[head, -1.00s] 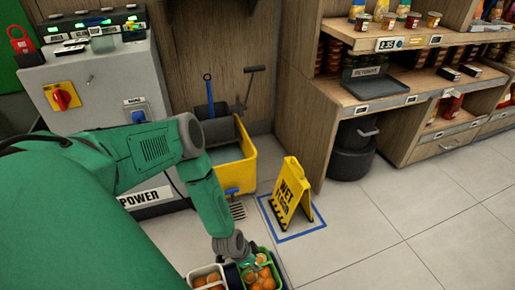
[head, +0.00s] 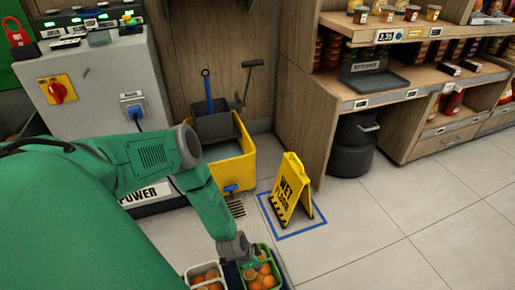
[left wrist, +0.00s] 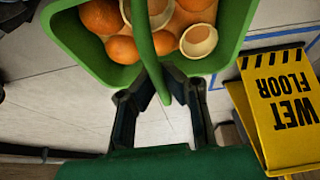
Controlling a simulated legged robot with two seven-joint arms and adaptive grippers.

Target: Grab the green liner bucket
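The green liner bucket (head: 278,262) holds oranges and sits at the bottom edge of the head view, partly cut off. In the left wrist view the green bucket (left wrist: 232,40) fills the top, with oranges and pale cup-like pieces inside. Its green handle (left wrist: 147,50) reaches down between my fingers. My left gripper (left wrist: 160,85) is open, its dark fingers apart on either side of the handle; it also shows over the bucket in the head view (head: 249,258). I see no clear grip on the handle. My right gripper is not in view.
A white-rimmed container of oranges (head: 190,272) stands left of the bucket. A yellow wet-floor sign (head: 291,190) stands inside a blue floor outline. A yellow mop bucket (head: 238,172) and a grey power cabinet (head: 100,85) are behind. The tiled floor at right is clear.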

